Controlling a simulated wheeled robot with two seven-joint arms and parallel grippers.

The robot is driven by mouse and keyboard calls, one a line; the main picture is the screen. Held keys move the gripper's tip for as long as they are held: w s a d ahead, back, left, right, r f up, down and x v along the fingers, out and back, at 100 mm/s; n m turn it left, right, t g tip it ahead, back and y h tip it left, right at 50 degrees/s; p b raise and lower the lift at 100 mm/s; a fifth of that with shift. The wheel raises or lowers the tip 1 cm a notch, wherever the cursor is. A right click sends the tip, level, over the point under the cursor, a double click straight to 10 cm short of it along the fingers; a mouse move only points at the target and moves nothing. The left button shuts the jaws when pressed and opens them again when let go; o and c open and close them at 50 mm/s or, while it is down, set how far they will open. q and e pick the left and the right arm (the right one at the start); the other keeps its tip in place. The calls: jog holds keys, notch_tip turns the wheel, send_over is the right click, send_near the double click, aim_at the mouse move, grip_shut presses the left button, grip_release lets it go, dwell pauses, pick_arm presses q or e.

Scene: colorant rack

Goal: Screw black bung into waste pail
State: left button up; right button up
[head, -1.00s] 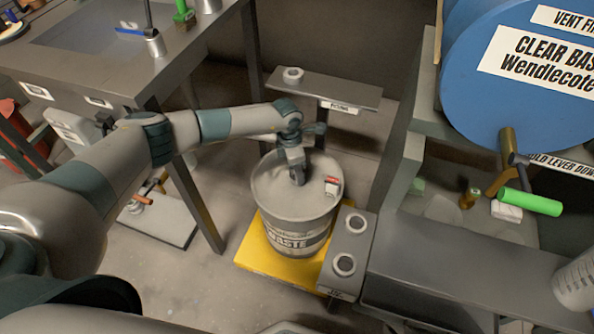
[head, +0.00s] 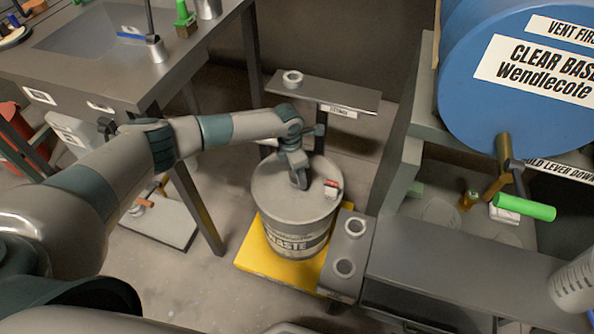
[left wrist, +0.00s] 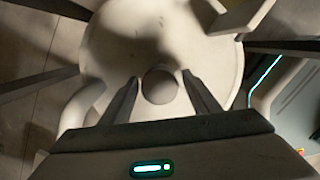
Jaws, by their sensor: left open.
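The waste pail (head: 296,240), a grey drum lettered "WASTE", stands upright with its round lid on top. My left gripper (head: 300,186) points down at the middle of the lid. In the left wrist view the open fingers (left wrist: 159,88) stand on either side of a small round brownish-grey disc (left wrist: 160,86) on the pale lid (left wrist: 150,45). I cannot tell whether this disc is the black bung or an opening, or whether the fingers touch it. No clearly black bung shows elsewhere. My right gripper is not in view.
The pail stands on a yellow platform (head: 252,262). A small red and white item (head: 331,188) sits on the lid's right side. A grey stand with two rings (head: 350,247) is close on the right. A labelled shelf (head: 335,91) is behind; a blue drum (head: 515,110) is upper right.

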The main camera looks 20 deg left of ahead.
pick_arm(q)
jog(key=shift+r+n+p, duration=0.1)
jog(key=shift+n+p, duration=0.5)
jog(key=shift+n, duration=0.2)
jog(key=shift+n+p, duration=0.4)
jog(key=shift+n, duration=0.5)
jog(key=shift+n+p, duration=0.5)
jog(key=shift+p, duration=0.05)
jog(key=shift+n+p, duration=0.35)
jog(key=shift+n, duration=0.15)
jog(key=shift+n+t+y+p, duration=0.3)
jog(key=shift+n+p, duration=0.1)
jog(key=shift+n, duration=0.4)
jog(key=shift+d+n+p, duration=0.1)
jog(key=shift+n+p, duration=1.25)
jog(key=shift+n, duration=0.35)
jog(key=shift+n+y+p, duration=0.3)
jog(key=shift+n+p, duration=0.1)
jog(key=shift+n, duration=0.5)
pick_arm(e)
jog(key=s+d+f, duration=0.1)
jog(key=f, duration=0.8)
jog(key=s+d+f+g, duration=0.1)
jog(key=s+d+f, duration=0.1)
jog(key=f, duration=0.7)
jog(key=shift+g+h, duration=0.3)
